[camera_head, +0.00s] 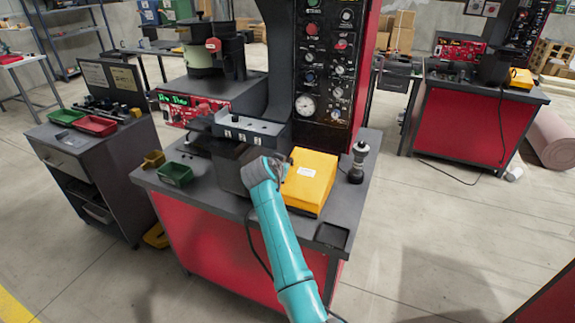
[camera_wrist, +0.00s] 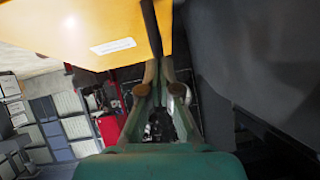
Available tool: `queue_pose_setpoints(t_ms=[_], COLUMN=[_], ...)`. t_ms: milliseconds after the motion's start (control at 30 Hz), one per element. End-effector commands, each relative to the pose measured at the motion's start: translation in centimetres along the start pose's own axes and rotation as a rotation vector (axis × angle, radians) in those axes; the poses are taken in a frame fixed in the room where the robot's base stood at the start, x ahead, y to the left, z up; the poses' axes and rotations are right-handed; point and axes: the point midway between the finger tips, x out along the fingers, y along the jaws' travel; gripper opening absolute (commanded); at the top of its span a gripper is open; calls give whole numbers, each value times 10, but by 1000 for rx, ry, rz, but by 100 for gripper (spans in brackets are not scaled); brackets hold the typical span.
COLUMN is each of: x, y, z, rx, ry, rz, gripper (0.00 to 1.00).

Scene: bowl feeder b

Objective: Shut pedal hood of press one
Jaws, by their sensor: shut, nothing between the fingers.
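The yellow pedal hood (camera_head: 309,180) with a white label is at the front right of the near press's dark table top. I cannot tell whether it is open or shut. In the wrist view the hood (camera_wrist: 85,28) fills the upper left, close to the fingers. My gripper (camera_wrist: 158,70) is shut and empty, its fingertips at the hood's edge; I cannot tell whether they touch. In the head view my arm's wrist is just left of the hood, and the fingers are hidden.
The press column (camera_head: 330,65) with gauges stands behind the hood. A black-knobbed post (camera_head: 358,160) stands to its right. A green bin (camera_head: 175,174) lies to the left. A second press (camera_head: 470,125) stands at the back right, with open floor between.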

Motion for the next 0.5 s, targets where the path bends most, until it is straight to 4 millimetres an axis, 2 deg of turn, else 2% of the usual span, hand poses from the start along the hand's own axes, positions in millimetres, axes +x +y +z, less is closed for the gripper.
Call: queue_pose_setpoints(t_ms=[500], x=[2], y=[-1], z=[6], rx=[-17], ry=[-6], rz=[10], gripper=[0])
